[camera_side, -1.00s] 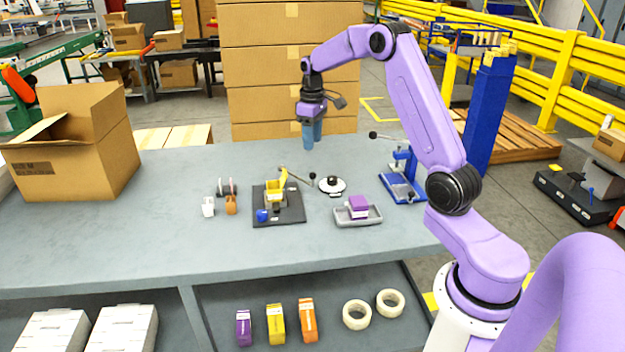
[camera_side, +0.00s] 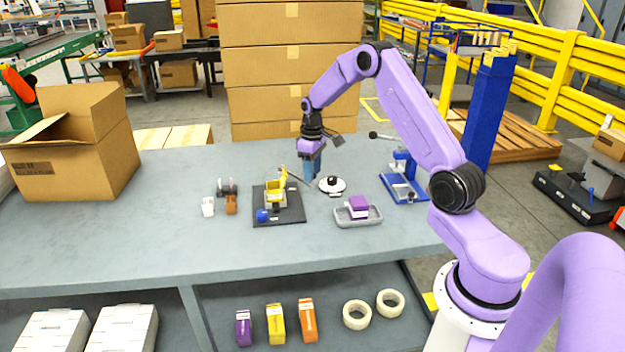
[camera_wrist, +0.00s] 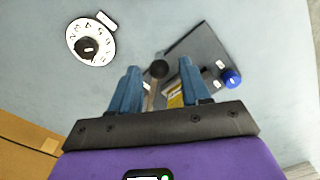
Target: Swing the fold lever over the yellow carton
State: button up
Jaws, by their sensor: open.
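The yellow carton (camera_side: 276,189) stands in the folding fixture on a dark base plate (camera_side: 291,213). It also shows in the wrist view (camera_wrist: 176,98), partly hidden by a finger. The fold lever (camera_side: 297,177) is a thin rod slanting up from the fixture to the right. Its dark round knob (camera_wrist: 159,69) shows between my fingers in the wrist view. My gripper (camera_side: 311,178) points down beside the lever's knob end, to the right of the carton. Its blue fingers are apart, one on each side of the lever in the wrist view (camera_wrist: 158,82). Contact with the lever cannot be told.
A white round dial (camera_side: 332,185) lies just right of my gripper. A grey tray with a purple box (camera_side: 358,207) and a blue press (camera_side: 403,185) stand farther right. A tape dispenser (camera_side: 230,204) sits left of the base plate. The table front is clear.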

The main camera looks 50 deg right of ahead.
jog(key=shift+f, duration=1.8)
grip_shut()
